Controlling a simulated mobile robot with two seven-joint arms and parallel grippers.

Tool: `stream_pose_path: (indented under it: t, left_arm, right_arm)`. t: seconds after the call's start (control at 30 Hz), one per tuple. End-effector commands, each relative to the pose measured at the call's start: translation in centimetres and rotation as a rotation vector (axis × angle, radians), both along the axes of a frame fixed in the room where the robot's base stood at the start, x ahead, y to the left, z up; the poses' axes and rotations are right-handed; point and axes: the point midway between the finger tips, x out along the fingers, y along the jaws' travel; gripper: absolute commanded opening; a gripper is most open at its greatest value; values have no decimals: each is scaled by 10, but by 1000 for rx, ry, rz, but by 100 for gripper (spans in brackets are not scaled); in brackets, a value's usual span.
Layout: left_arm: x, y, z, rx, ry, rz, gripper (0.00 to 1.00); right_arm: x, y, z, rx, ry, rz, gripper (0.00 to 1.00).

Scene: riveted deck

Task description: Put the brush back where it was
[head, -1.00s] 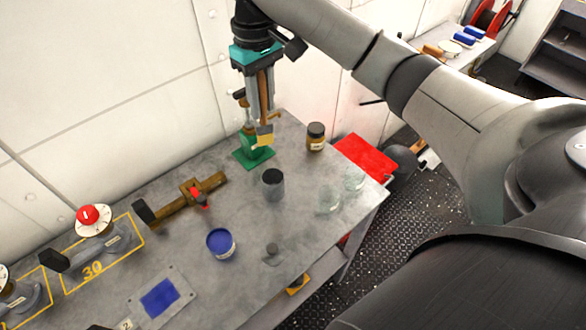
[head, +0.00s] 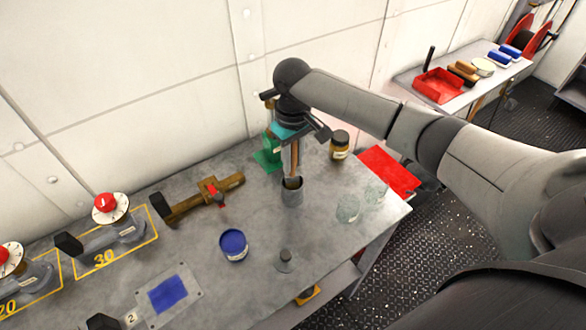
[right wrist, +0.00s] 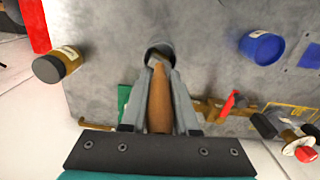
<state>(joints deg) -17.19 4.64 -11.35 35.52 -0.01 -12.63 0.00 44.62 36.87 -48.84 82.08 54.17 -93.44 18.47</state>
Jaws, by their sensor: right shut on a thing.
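The brush (head: 295,160) has a wooden handle and hangs upright, bristle end down, in my right gripper (head: 294,150). The gripper is shut on its handle, which also shows between the fingers in the right wrist view (right wrist: 160,105). A green stand (head: 266,158) is just behind, partly hidden by the gripper. My left gripper is not in view.
On the bench (head: 215,278) are a brown jar (head: 340,145), clear glasses (head: 348,209), a blue tin (head: 233,245), a small grey weight (head: 285,261) and a brass valve pipe (head: 205,197). A red tray (head: 388,172) is by the right edge. The wall is close behind.

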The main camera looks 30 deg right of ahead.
Motion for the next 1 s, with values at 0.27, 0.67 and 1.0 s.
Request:
stream_pose_path:
  t: [0.27,0.67,1.0]
  left_arm:
    - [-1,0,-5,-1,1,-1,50]
    - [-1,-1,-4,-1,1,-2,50]
    - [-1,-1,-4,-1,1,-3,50]
  right_arm:
    - [0,0,-34,0,1,1,0]
    - [-1,0,-37,0,2,0,32]
    - [-1,0,-36,0,2,0,59]
